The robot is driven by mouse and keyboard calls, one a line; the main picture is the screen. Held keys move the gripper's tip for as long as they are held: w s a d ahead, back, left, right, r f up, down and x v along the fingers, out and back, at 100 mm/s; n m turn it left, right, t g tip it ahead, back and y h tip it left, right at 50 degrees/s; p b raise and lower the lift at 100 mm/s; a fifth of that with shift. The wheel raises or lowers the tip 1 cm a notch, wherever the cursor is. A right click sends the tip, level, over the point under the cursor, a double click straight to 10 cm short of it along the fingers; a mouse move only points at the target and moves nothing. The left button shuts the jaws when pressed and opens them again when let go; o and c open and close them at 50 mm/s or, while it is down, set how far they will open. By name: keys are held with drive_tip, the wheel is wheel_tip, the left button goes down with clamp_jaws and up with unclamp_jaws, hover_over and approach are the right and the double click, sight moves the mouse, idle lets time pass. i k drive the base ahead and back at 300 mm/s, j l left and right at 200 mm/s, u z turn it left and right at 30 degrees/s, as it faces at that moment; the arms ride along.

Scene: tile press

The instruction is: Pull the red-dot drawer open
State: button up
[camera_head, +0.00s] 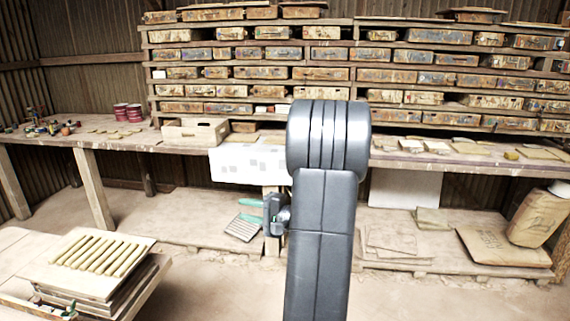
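I cannot make out a red dot on any drawer front. A white boxy unit with pale grey square patches (247,163) sits at the front edge of the long workbench, left of my arm, and its right side meets my arm in the picture. Whether it is the drawer unit I cannot tell. My thick grey arm stands upright in the middle and hides part of the bench and shelves behind it. A small dark part shows at the arm's left side. I see no gripper fingers.
The long workbench (60,137) carries a wooden box (195,132), dark red tins (134,112) and flat tiles. Shelves of wooden boxes (435,77) fill the wall. A low table at left front holds a board of rods (95,263). Open floor (215,285) lies in front.

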sight(219, 107)
drive_tip(key=i+j+u, duration=0.1)
drive_tip(key=i+u, duration=0.2)
drive_tip(key=i, duration=0.55)
drive_tip(key=i+l+u, duration=0.1)
drive_tip(key=i+u, duration=0.25)
drive_tip(key=i, duration=0.55)
drive_tip(key=i+j+z, duration=0.25)
drive_tip(key=i, duration=0.35)
drive_tip(key=i+j+z, duration=0.2)
drive_tip(key=i, duration=0.35)
drive_tip(key=i+j+z, duration=0.25)
drive_tip(key=i, duration=0.35)
drive_tip(key=i+j+z, duration=0.2)
drive_tip(key=i+j, duration=0.2)
drive_tip(key=i, duration=0.1)
